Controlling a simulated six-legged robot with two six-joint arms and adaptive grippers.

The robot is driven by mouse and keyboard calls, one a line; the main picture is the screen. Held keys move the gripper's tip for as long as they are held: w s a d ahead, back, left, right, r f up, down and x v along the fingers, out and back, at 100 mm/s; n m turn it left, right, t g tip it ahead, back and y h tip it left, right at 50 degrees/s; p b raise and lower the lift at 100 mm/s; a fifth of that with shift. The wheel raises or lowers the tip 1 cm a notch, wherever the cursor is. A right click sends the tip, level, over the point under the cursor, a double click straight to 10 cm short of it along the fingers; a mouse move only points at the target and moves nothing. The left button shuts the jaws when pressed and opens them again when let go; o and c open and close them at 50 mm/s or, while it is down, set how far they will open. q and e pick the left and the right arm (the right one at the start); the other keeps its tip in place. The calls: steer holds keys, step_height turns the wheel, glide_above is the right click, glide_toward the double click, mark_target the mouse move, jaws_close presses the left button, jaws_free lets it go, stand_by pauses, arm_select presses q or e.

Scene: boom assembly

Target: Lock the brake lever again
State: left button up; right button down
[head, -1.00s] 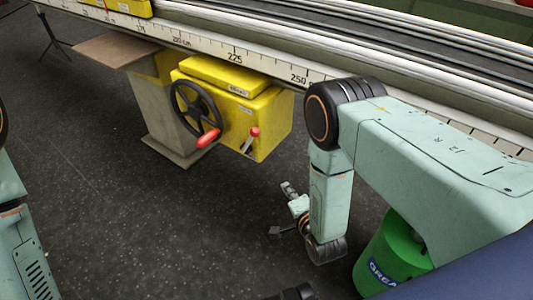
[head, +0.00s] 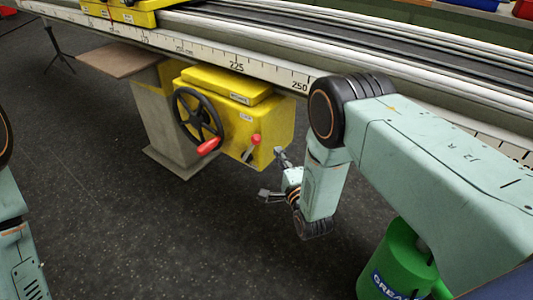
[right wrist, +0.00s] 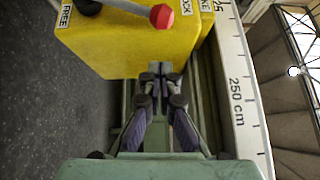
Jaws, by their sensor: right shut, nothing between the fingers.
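The brake lever (head: 251,147) is a short grey lever with a red knob on the front of a yellow brake box (head: 270,125). In the right wrist view the lever (right wrist: 126,7) and its red knob (right wrist: 161,16) show at the top edge. A FREE label (right wrist: 66,14) is on the left and a partly cut-off label ending in "CK" (right wrist: 185,6) on the right. My right gripper (head: 279,153) is just right of the lever, apart from it. In the right wrist view its fingertips (right wrist: 154,72) are together and empty, below the knob. My left gripper is out of view.
A black handwheel (head: 198,116) with a red handle (head: 208,147) is left of the lever. The white scale rail (head: 236,66) runs above the box. A green grease container (head: 395,262) stands at lower right. Dark floor (head: 150,230) is open in front.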

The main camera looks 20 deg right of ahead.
mark_target(250, 149)
steer(key=w+a, duration=0.1)
steer(key=w+a+b, duration=0.1)
steer(key=w, duration=0.1)
steer(key=shift+w+a+r, duration=0.2)
steer(key=shift+w+a, duration=0.05)
steer(key=shift+a, duration=0.15)
steer(key=shift+r, duration=0.1)
